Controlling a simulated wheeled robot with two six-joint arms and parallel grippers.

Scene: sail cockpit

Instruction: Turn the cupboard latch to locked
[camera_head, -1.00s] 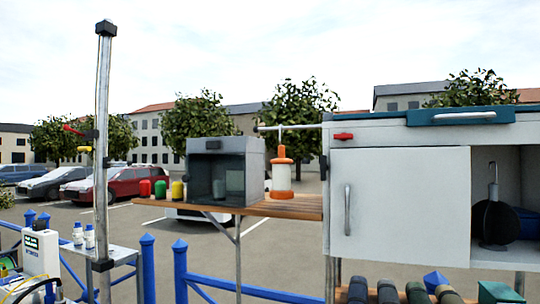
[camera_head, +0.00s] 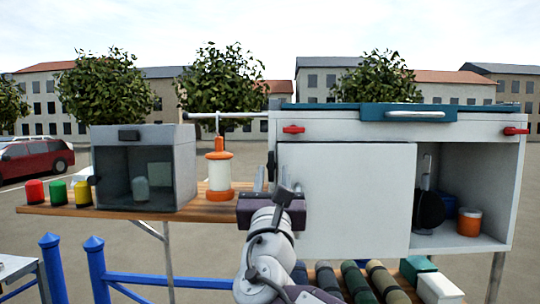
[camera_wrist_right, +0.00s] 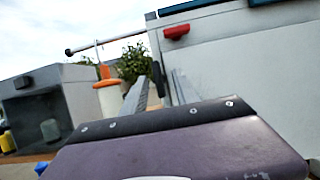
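The white cupboard (camera_head: 466,124) stands at the right of the head view, its pale door (camera_head: 345,200) covering the left part and the right part open. A red lever (camera_head: 293,129) lies roughly level above the door's left end; it also shows in the right wrist view (camera_wrist_right: 176,31). A second red lever (camera_head: 515,131) is at the top right. I cannot tell which is the latch. My right gripper (camera_head: 265,174) is open and empty, below the left red lever at the cupboard's left edge. Its fingers point up in the wrist view (camera_wrist_right: 160,88). My left gripper is out of view.
A wooden shelf (camera_head: 110,210) at left carries a grey box (camera_head: 150,165), an orange-white lantern (camera_head: 218,172) and small coloured jars (camera_head: 57,191). A dark catch (camera_wrist_right: 157,78) is on the cupboard's side. Rolled items (camera_head: 355,280) lie below; blue posts (camera_head: 98,270) stand front left.

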